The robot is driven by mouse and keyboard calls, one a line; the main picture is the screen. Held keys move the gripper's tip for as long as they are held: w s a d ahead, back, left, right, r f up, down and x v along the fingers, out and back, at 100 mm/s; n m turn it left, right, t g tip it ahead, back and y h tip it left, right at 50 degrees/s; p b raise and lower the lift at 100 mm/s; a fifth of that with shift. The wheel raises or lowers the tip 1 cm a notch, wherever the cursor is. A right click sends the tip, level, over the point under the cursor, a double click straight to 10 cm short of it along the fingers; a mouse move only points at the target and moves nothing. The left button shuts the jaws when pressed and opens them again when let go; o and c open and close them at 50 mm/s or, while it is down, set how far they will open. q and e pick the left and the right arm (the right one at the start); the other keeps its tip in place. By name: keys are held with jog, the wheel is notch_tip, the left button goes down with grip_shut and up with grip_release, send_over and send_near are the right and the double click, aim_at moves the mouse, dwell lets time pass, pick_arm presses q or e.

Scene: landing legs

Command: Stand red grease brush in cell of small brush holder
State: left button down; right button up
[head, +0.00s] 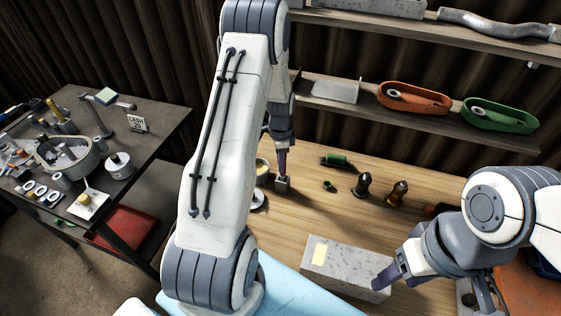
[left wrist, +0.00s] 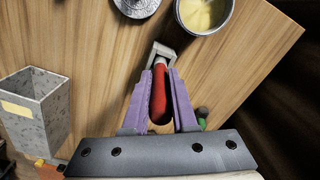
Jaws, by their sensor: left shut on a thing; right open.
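My left gripper (head: 282,164) points down over the wooden table. In the left wrist view its purple fingers (left wrist: 160,98) are shut on the red grease brush (left wrist: 160,108), with the handle's rounded end towards the camera. The brush's far end meets a small grey square piece (left wrist: 163,50), which looks like the small brush holder. In the head view this grey piece (head: 282,185) stands on the table right below the fingertips. I cannot tell how far the brush is inside it. My right gripper (head: 388,275) is open by the grey speckled box's right end.
The speckled box (head: 335,262) with a yellow label lies at the table's front. A tin of yellow grease (head: 262,166) and a round metal lid (head: 258,199) are close to the left gripper.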

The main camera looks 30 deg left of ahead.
pick_arm(q)
jog(key=shift+f+b, duration=0.55)
jog(key=shift+f, duration=0.45)
dwell(0.9)
jog(key=c, duration=0.6)
grip_release()
notch_tip(320, 180, up, 10)
jog(key=shift+r+b, duration=0.1)
jog(key=shift+b, duration=1)
jog(key=shift+r, duration=0.15)
